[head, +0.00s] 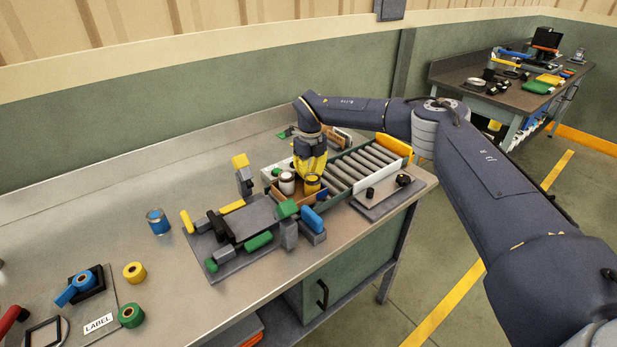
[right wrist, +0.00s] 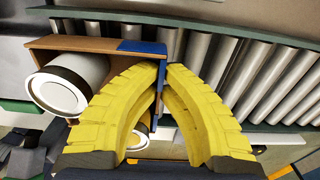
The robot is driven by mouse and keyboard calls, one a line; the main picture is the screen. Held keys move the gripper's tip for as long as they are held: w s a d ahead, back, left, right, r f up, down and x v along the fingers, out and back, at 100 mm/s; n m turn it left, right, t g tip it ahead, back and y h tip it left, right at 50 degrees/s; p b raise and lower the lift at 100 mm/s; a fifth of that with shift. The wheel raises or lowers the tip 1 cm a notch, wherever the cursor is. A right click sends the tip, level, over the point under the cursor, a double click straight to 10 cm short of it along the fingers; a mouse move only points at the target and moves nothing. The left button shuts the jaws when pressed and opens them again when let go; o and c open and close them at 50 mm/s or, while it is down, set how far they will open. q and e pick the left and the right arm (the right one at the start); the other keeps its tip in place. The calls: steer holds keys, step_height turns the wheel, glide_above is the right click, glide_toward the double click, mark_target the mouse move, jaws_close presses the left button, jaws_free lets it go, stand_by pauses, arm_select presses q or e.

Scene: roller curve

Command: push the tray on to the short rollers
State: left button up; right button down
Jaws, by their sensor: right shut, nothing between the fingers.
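The brown tray (head: 310,199) sits at the near-left end of the roller section (head: 366,164). It holds a white can (head: 287,183) and a yellow can (head: 313,183). In the right wrist view the tray's wall (right wrist: 95,43) shows at upper left, with a blue patch on its corner and the white can (right wrist: 70,85) inside. My right gripper (head: 308,178) is shut and empty, pointing down at the tray. In the wrist view its yellow fingertips (right wrist: 163,66) meet at the blue corner; contact is unclear. Rollers (right wrist: 225,65) run to the right. My left gripper is out of view.
A yellow block (head: 393,145) stands at the rollers' far end. A grey plate with coloured blocks (head: 240,225) lies left of the tray. A blue-topped can (head: 157,222) and tape rolls (head: 134,272) stand farther left. The bench between them is clear.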

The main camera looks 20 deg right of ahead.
steer(key=c, duration=1.5)
jaws_free()
steer(key=shift+r, duration=0.1)
step_height(320, 180, up, 12)
steer(key=shift+f, duration=0.1)
